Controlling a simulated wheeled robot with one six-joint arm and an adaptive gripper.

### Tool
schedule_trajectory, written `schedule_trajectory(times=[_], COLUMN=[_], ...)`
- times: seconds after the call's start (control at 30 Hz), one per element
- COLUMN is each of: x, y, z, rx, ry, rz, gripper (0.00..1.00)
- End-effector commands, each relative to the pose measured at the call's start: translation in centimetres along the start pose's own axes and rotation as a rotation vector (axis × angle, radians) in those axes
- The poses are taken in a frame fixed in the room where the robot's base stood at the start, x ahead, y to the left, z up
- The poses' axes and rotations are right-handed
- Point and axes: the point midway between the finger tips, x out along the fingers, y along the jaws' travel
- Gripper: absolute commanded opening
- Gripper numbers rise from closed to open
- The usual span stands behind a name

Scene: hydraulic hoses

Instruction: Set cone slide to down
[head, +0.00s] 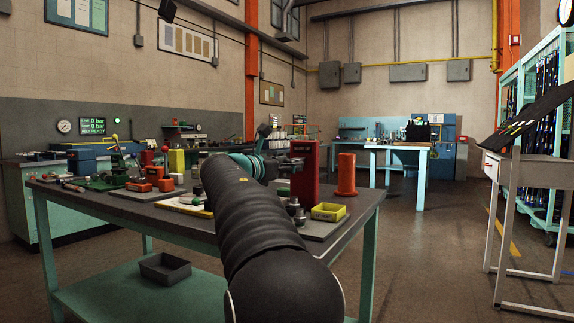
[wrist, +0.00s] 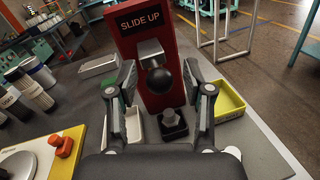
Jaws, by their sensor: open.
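The cone slide is a red upright (wrist: 124,55) with a sign reading "SLIDE UP" (wrist: 140,22). A metal block (wrist: 150,47) on its front carries a round black knob (wrist: 159,81). In the wrist view my gripper (wrist: 160,82) is open, with one finger to each side of the knob; I cannot tell whether either touches it. Below the knob a grey metal fitting (wrist: 173,117) stands in a small black holder (wrist: 174,133). In the head view the red upright (head: 307,160) stands at the table's right part, and my arm hides much of the area before it.
A yellow tray (wrist: 228,98) lies right of the upright, and a white tray (wrist: 136,125) lies near its foot. Dark cylinders (wrist: 30,92) stand at the left. An orange cylinder (head: 346,174) stands right of the upright in the head view.

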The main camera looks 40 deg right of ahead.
Motion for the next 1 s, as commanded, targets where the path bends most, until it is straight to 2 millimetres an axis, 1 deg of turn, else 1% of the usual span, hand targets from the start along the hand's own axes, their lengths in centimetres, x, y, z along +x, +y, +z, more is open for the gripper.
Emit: schedule_trajectory(times=[0.17,0.27,0.3,0.37,0.4,0.57,0.63,0.67,0.8,0.9,1.0], x=[0.0,0.0,0.0,0.0,0.0,0.0,0.0,0.0,0.0,0.0,0.0], y=[0.0,0.0,0.0,0.0,0.0,0.0,-0.1,-0.2,-0.8,-1.2,-1.3], z=[0.0,0.0,0.0,0.0,0.0,0.0,-0.5,-0.9,-4.0,-5.7,-6.5], rx=[0.000,0.000,0.000,0.000,0.000,0.000,-0.001,-0.002,-0.002,-0.002,-0.001], ry=[0.000,0.000,0.000,0.000,0.000,0.000,0.000,0.000,0.001,0.000,0.000], rz=[0.000,0.000,0.000,0.000,0.000,0.000,-0.001,-0.001,-0.002,-0.002,-0.001], gripper=[0.51,0.29,0.19,0.04,0.00,0.00,0.00,0.00,0.00,0.00,0.00])
